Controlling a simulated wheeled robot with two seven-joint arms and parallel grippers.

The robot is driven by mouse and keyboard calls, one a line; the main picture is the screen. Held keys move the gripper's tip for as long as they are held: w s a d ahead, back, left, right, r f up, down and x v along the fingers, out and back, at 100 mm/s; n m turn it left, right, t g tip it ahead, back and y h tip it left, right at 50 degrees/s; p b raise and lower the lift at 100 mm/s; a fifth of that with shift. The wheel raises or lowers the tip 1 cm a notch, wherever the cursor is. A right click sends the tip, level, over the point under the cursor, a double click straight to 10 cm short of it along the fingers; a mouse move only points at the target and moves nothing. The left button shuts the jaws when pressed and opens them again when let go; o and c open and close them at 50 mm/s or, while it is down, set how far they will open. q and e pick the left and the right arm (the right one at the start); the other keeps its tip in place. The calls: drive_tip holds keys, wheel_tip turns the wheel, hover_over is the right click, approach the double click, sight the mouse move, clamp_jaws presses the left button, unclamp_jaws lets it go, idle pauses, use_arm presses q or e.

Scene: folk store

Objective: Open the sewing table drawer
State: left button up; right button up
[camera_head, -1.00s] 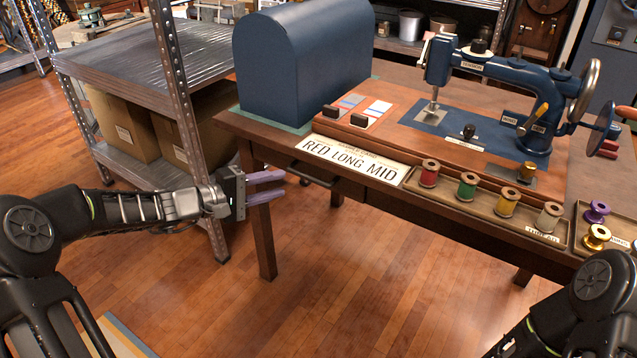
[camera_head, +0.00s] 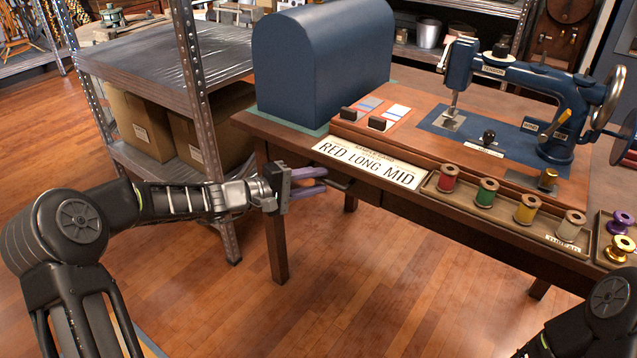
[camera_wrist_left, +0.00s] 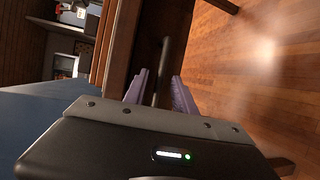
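The sewing table (camera_head: 277,235) is dark wood, with its drawer front below the top edge, under the "RED LONG MID" card. The drawer appears closed. Its dark bar handle (camera_head: 341,184) is partly hidden by my left gripper (camera_head: 326,181) in the head view. In the left wrist view the handle (camera_wrist_left: 164,50) reaches between the two purple fingers of the left gripper (camera_wrist_left: 160,76). The fingers are apart, one on each side of the bar. I cannot tell whether either touches it. My right gripper is out of view; only part of the right arm shows at lower right.
On the tabletop are a blue domed cover (camera_head: 322,65), a blue sewing machine (camera_head: 545,95), the card (camera_head: 368,162) and a tray of thread spools (camera_head: 487,192). A metal shelf (camera_head: 165,75) with boxes stands to the left. The wooden floor before the table is clear.

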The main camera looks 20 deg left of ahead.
use_arm(q)
drive_tip(key=shift+w+d+f, duration=0.1)
drive_tip(key=shift+w+d, duration=0.2)
drive_tip(key=shift+c, duration=0.3)
clamp_jaws()
idle(1.0)
